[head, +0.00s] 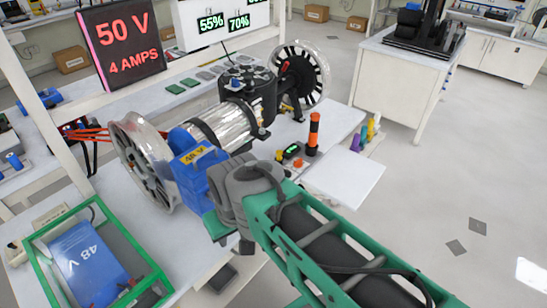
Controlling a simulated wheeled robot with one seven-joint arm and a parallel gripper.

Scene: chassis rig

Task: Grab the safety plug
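An upright black and orange cylinder (313,134), which looks like the safety plug, stands on the white bench in the head view, right of the motor assembly. My green arm reaches in from the lower right and ends in a grey wrist over the near edge of the bench. What seems to be my gripper (217,228) shows only as a green and dark part below the wrist, left of and nearer than the plug, apart from it. Its fingertips are not clear, so I cannot tell whether it is open or holds anything.
A small device with a green display (292,150) sits beside the plug. A green-framed battery box (88,262) is at lower left.

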